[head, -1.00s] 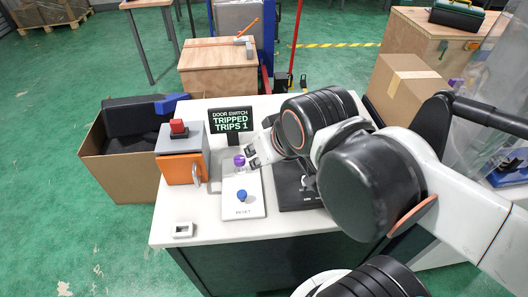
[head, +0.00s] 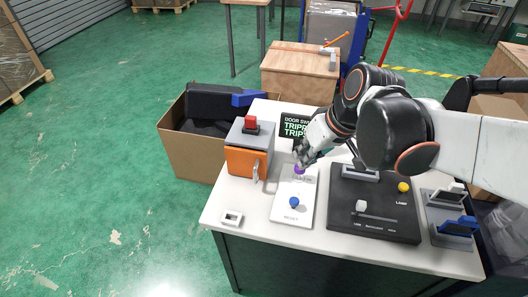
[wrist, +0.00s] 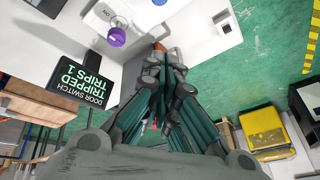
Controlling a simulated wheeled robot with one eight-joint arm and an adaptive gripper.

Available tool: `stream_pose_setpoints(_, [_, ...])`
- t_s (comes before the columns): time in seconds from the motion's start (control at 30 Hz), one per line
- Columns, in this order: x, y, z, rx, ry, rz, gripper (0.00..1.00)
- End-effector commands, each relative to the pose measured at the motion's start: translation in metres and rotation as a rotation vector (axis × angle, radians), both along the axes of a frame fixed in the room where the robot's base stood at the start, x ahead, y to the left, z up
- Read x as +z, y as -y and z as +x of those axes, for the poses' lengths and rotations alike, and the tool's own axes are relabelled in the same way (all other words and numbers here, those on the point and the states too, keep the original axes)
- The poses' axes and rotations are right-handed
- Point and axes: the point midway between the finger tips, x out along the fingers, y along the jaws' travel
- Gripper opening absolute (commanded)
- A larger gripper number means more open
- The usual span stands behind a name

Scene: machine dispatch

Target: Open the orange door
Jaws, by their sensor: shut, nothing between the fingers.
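The orange door (head: 245,164) is on the front of a grey box (head: 258,141) at the left of the white table, and looks closed. A pale handle (head: 256,173) stands at its right edge. A red button (head: 251,124) sits on top of the box. My gripper (head: 302,156) is to the right of the box, above the far end of the white reset panel, apart from the handle. In the wrist view my gripper's fingers (wrist: 166,65) are together with nothing held. A small orange patch (wrist: 158,46) shows past the fingertips; they hide most of the box.
The reset panel (head: 293,217) has a purple knob (head: 299,169) and a blue button (head: 294,202). A black sign (head: 293,129) reading "tripped" stands behind. A black laser panel (head: 373,211) lies to the right, a small white frame (head: 232,217) at the front left, and a cardboard box (head: 183,148) beyond.

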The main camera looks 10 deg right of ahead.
Motion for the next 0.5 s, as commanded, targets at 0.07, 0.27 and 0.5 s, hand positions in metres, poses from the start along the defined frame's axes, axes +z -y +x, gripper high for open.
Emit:
stream_pose_setpoints(0.07, [-0.004,-0.003,0.013,0.049,-0.023,0.028,0.00])
stream_pose_setpoints(0.27, [-0.022,-0.008,0.038,0.186,-0.065,0.108,0.00])
stream_pose_setpoints(0.5, [-0.048,-0.010,0.062,0.351,-0.081,0.215,0.00])
